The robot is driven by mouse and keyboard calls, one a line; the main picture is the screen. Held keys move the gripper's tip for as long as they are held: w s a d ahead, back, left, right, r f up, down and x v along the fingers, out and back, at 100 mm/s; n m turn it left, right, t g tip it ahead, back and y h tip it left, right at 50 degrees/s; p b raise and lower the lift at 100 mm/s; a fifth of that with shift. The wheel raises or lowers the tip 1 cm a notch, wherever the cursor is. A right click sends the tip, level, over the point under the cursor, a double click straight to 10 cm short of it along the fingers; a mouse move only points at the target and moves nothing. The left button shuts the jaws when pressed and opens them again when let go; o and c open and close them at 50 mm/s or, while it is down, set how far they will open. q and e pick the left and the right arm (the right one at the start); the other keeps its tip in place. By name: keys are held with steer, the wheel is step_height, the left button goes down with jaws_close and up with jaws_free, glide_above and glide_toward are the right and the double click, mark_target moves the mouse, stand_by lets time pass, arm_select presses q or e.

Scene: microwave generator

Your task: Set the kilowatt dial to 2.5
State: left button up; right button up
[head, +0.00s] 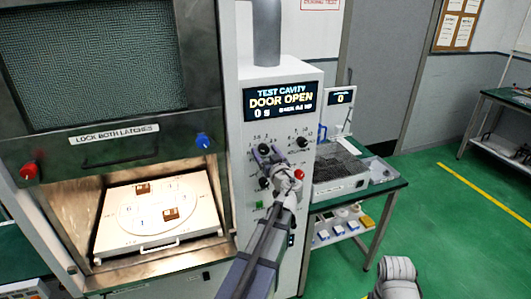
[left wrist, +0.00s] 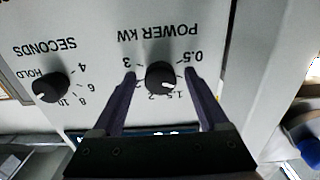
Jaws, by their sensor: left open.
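The kilowatt dial is the black round knob under "POWER KW" in the left wrist view (left wrist: 160,76), which shows the panel upside down. Its white mark points down-right in that view, near the 1.5. The 2.5 label is mostly hidden by a finger. My left gripper (left wrist: 160,73) is open, with one finger on each side of the dial; I cannot tell whether they touch it. In the head view my left gripper (head: 266,154) is at the upper left knob of the panel and partly hides it. My right gripper is out of view.
The seconds dial (left wrist: 51,87) sits beside the power dial, pointing near HOLD. A red button (head: 299,174) and a green button (head: 259,205) are lower on the panel. The display (head: 281,101) reads DOOR OPEN. The open cavity with a white turntable tray (head: 196,188) is at left.

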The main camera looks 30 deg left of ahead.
arm_select(q)
steer(key=shift+c, duration=0.4)
jaws_close()
